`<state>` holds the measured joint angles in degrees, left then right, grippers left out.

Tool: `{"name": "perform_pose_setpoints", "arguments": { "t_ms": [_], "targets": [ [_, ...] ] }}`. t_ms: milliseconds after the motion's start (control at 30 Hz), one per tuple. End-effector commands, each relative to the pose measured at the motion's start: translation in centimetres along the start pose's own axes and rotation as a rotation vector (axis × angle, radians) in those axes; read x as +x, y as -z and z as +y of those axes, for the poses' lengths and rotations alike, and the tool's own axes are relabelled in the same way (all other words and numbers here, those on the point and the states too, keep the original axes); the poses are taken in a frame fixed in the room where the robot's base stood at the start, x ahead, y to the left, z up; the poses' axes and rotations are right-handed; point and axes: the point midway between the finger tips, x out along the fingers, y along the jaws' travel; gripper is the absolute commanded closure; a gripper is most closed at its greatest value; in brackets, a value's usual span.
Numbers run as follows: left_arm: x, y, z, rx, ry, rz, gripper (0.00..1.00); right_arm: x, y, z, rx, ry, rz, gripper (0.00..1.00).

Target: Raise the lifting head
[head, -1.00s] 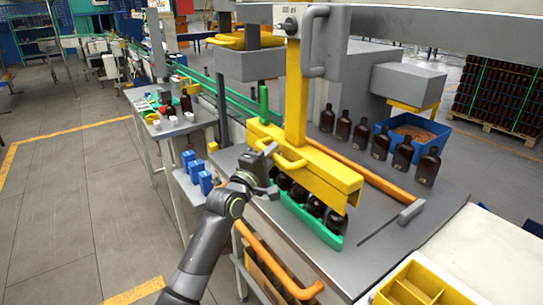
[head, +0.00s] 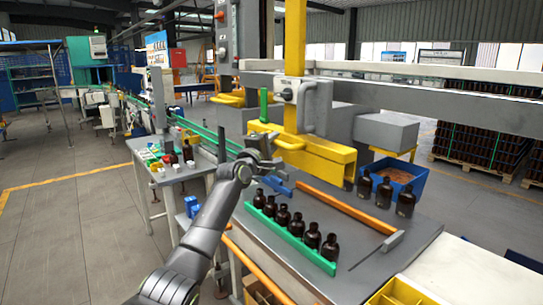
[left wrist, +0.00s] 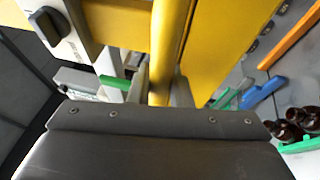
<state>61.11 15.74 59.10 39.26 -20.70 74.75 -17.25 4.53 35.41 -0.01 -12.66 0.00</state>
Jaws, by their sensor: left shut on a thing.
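The lifting head (head: 328,160) is a yellow beam on a vertical yellow post (head: 294,60). It hangs clear above a row of dark amber bottles (head: 283,218) standing along a green strip (head: 262,218). My left gripper (head: 268,150) is at the left end of the beam, shut on its yellow handle (head: 291,143). In the left wrist view a yellow bar (left wrist: 170,50) runs up from between the fingers, which are mostly hidden behind the gripper body. My right gripper is not in view.
An orange rail (head: 345,207) crosses the grey table (head: 375,240). A blue bin (head: 412,180) is at the back right, and a small side table (head: 190,168) with bottles is at the left.

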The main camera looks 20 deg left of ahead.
Motion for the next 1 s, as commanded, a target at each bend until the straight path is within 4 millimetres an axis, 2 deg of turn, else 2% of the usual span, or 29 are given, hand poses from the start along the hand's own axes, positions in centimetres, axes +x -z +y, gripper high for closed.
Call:
{"name": "perform_pose_setpoints", "arguments": {
  "t_ms": [33, 133, 600, 633, 767, 1000],
  "targets": [
    [0.21, -0.01, 0.84, 0.001, -0.004, 0.0, 1.0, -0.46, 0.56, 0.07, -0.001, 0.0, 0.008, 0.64],
    [0.38, 0.0, 1.21, 0.001, -0.004, 0.001, 1.0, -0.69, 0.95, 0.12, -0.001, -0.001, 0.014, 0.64],
    [0.5, -0.04, 1.77, 0.002, -0.011, 0.0, 1.0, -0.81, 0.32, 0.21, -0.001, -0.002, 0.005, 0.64],
    [0.5, -0.04, 1.8, 0.002, -0.011, 0.0, 0.78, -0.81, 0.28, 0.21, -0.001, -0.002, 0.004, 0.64],
    [0.48, -0.03, 1.69, 0.002, -0.009, 0.0, 0.61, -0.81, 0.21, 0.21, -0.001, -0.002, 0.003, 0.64],
    [0.46, -0.02, 1.36, 0.001, -0.003, 0.0, 0.6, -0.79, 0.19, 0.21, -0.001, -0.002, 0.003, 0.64]
  ]
}}
